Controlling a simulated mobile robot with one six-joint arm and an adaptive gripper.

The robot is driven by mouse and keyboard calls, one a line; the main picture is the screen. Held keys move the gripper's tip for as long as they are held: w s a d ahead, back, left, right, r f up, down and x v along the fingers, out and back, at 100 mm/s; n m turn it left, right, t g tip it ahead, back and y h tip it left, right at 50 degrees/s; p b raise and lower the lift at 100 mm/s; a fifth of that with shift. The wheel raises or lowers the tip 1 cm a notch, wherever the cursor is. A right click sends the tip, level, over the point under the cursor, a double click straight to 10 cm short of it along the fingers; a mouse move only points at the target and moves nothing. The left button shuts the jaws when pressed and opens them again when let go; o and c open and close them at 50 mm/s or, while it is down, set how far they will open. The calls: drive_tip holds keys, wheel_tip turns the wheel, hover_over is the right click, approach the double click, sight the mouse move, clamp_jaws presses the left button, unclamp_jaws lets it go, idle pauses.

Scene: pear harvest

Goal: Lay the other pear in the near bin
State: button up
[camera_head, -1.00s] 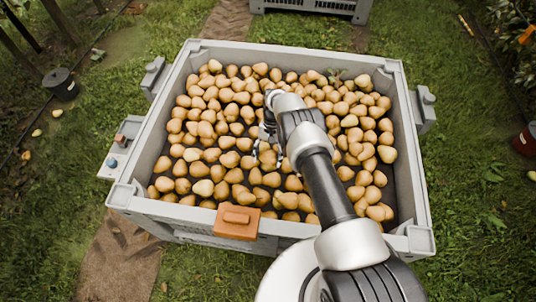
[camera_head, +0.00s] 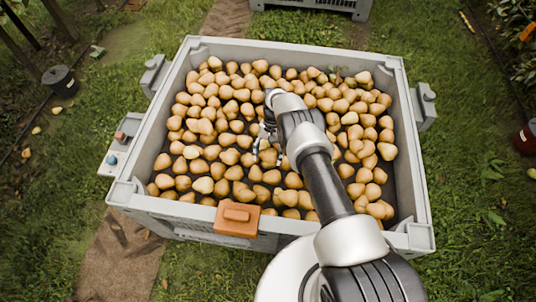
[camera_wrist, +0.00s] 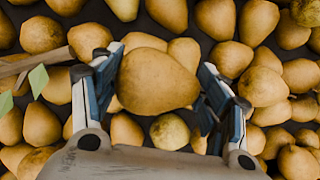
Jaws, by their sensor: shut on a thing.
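The near bin (camera_head: 168,209) is a large grey crate holding a layer of many yellow-brown pears. My gripper (camera_head: 268,152) is over the middle of the bin, low above the pears. In the wrist view my gripper (camera_wrist: 160,85) is shut on a pear (camera_wrist: 155,82), with one finger on each side of it. Other pears lie below and around the held one. In the head view my arm hides part of the bin's right middle, and I cannot pick out the held pear there.
An orange block (camera_head: 237,219) sits on the bin's front rim. Another grey crate (camera_head: 312,6) stands at the far back. A dark pot (camera_head: 60,82) is on the grass at left, and a red container (camera_head: 527,138) at right. A twig with leaves (camera_wrist: 38,78) shows in the wrist view.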

drive_tip(key=o, duration=1.3)
drive_tip(key=shift+c, duration=0.2)
drive_tip(key=v, duration=1.2)
